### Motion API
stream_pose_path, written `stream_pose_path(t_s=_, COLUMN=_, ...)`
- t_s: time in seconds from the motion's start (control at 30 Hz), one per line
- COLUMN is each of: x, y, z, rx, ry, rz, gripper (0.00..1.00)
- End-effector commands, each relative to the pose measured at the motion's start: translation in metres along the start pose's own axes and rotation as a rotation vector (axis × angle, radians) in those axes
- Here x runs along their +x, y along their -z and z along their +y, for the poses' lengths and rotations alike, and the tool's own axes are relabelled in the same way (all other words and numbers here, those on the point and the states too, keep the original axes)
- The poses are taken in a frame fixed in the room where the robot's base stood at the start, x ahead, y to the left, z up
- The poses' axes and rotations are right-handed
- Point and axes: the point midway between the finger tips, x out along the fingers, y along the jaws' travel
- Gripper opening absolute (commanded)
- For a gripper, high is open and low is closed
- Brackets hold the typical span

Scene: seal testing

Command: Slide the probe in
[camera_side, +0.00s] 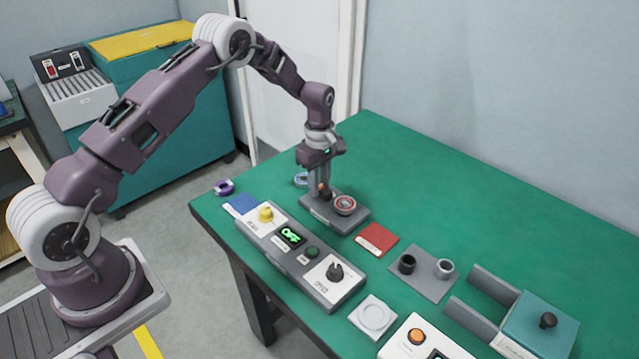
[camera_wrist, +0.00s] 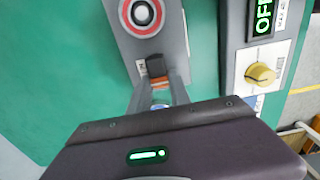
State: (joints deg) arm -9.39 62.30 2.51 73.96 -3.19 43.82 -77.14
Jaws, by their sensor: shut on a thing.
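My gripper (camera_side: 322,187) points down over the left end of a grey base (camera_side: 336,222) on the green table. It is shut on a small dark piece with an orange band, which I take to be the probe (camera_side: 325,195). In the wrist view the fingers (camera_wrist: 160,88) close on the orange part, and the probe's black block (camera_wrist: 156,66) shows just beyond the fingertips, over the base. A round red-and-white ringed part (camera_side: 345,204) sits on the base beside the probe. I cannot tell whether the probe touches the base or enters anything, as its underside is hidden.
A grey control box (camera_side: 300,258) with a yellow knob, an "OFF" display and a black knob stands in front. A blue pad (camera_side: 242,204), a red pad (camera_side: 377,239), a plate with two cups (camera_side: 424,272) and a teal fixture (camera_side: 540,325) lie around. The back right is clear.

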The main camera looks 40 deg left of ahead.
Motion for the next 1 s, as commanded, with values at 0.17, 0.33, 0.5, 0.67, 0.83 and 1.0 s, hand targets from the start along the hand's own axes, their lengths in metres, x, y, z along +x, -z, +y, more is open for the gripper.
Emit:
stream_pose_path(t_s=0.17, x=-0.001, y=0.0, z=0.0, rx=0.0, ry=-0.001, rz=0.0, gripper=0.0)
stream_pose_path(t_s=0.33, x=-0.001, y=-0.015, z=0.001, rx=0.003, ry=-0.001, rz=0.001, gripper=0.0)
stream_pose_path(t_s=0.5, x=-0.001, y=-0.027, z=0.001, rx=0.0, ry=-0.002, rz=-0.001, gripper=0.0)
stream_pose_path(t_s=0.67, x=-0.001, y=-0.029, z=0.001, rx=0.0, ry=-0.002, rz=-0.004, gripper=0.0)
stream_pose_path(t_s=0.83, x=-0.001, y=-0.028, z=0.001, rx=0.001, ry=-0.001, rz=-0.003, gripper=0.45)
stream_pose_path(t_s=1.0, x=0.0, y=-0.027, z=0.0, rx=0.0, ry=-0.001, rz=-0.002, gripper=0.45)
